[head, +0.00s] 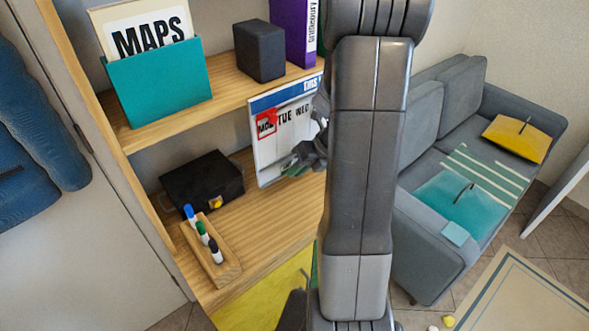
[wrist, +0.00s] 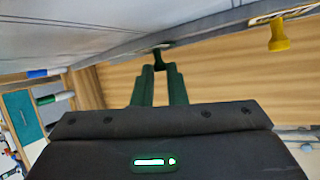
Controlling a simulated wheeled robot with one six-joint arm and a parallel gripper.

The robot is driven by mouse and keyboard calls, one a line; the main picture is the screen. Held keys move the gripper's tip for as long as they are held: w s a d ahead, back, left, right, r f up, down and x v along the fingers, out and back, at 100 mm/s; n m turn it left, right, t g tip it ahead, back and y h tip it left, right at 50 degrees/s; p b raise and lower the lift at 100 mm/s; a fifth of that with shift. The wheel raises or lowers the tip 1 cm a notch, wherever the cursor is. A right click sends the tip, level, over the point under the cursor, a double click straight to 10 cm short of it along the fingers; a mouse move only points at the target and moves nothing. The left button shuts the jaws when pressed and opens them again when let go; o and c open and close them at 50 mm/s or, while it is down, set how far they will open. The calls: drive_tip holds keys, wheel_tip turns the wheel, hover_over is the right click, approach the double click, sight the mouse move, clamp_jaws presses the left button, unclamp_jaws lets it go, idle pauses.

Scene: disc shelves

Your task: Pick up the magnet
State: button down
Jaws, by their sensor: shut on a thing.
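My gripper (wrist: 158,72) is shut on a small dark green magnet (wrist: 158,53), shaped like a push-pin. The magnet is between the fingertips, at the grey edge of a white panel (wrist: 90,35) in the wrist view; I cannot tell whether it touches the panel. The held magnet cannot be made out clearly there.
A yellow push-pin magnet (wrist: 278,36) is to the right in the wrist view. A black box (head: 196,182) and a wooden tray (head: 212,262) with several markers are on the lower shelf (head: 262,225). A teal MAPS holder (head: 160,85) and dark cube (head: 260,52) stand above.

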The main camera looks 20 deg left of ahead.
wheel_tip(320, 180, up, 7)
drive_tip(key=p, duration=0.9)
drive_tip(key=s+d, duration=0.5)
drive_tip(key=d, duration=0.3)
drive_tip(key=s+d+p, duration=0.1)
drive_tip(key=s+d, duration=0.4)
drive_tip(key=d, duration=0.4)
drive_tip(key=shift+d, duration=0.15)
drive_tip(key=w+a+b, duration=0.2)
drive_tip(key=a, duration=0.7)
drive_tip(key=w+a+g+b, duration=0.1)
drive_tip(key=w+a+b, duration=0.1)
drive_tip(key=a, duration=0.8)
drive_tip(key=shift+w+f+y, duration=0.15)
drive_tip(key=shift+w+y, duration=0.25)
idle(0.5)
